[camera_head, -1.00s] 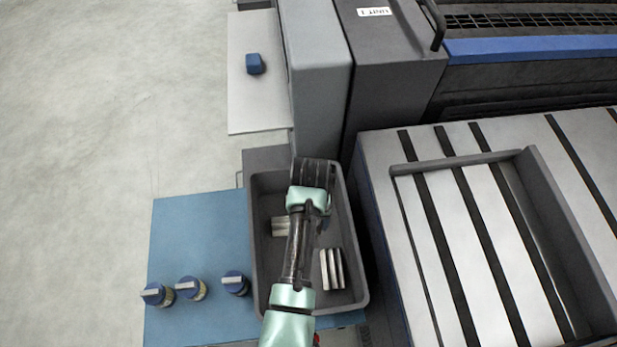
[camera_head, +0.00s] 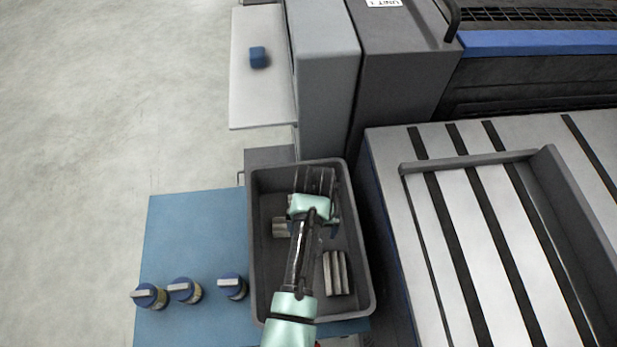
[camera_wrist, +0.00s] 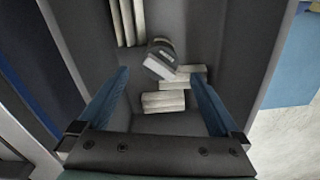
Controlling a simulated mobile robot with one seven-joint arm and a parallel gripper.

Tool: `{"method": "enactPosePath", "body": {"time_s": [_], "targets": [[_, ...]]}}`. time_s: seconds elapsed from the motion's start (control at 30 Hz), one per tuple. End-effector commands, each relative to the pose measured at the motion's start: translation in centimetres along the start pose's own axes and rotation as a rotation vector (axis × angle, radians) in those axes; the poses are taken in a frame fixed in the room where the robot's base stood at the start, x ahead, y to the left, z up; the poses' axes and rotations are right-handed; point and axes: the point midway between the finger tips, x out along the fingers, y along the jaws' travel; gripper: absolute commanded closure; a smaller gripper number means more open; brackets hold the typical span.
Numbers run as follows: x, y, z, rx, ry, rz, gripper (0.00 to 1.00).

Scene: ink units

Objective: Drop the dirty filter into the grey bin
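The grey bin (camera_head: 258,282) stands in the middle of the head view, and my gripper (camera_wrist: 155,100) is over its inside. In the wrist view both blue fingers are wide apart with nothing between their tips. A dark round filter with a pale grey bar on its cap (camera_wrist: 160,60) shows beyond the fingers, within the bin's walls. It looks tilted and next to pale ribbed pieces (camera_wrist: 163,101). I cannot tell whether it is at rest. My arm hides this filter in the head view.
Several blue-capped filters (camera_head: 184,290) stand on the blue mat (camera_head: 190,225) left of the bin. Another pale ribbed block (camera_head: 336,273) lies in the bin. A small blue object (camera_head: 259,57) sits on a white shelf (camera_head: 262,100). The grey machine (camera_head: 400,85) closes off the right.

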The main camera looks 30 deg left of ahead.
Motion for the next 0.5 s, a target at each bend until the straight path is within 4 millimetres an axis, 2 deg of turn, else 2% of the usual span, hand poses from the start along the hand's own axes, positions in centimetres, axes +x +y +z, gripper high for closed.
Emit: {"method": "enactPosePath", "body": {"time_s": [0.27,0.37,0.5], "targets": [[-0.2,0.0,0.0,0.000,0.000,0.000,0.00],[-1.2,0.0,-0.1,0.000,0.002,0.000,0.00],[-3.9,0.0,-0.1,0.000,0.005,0.001,0.00]]}}
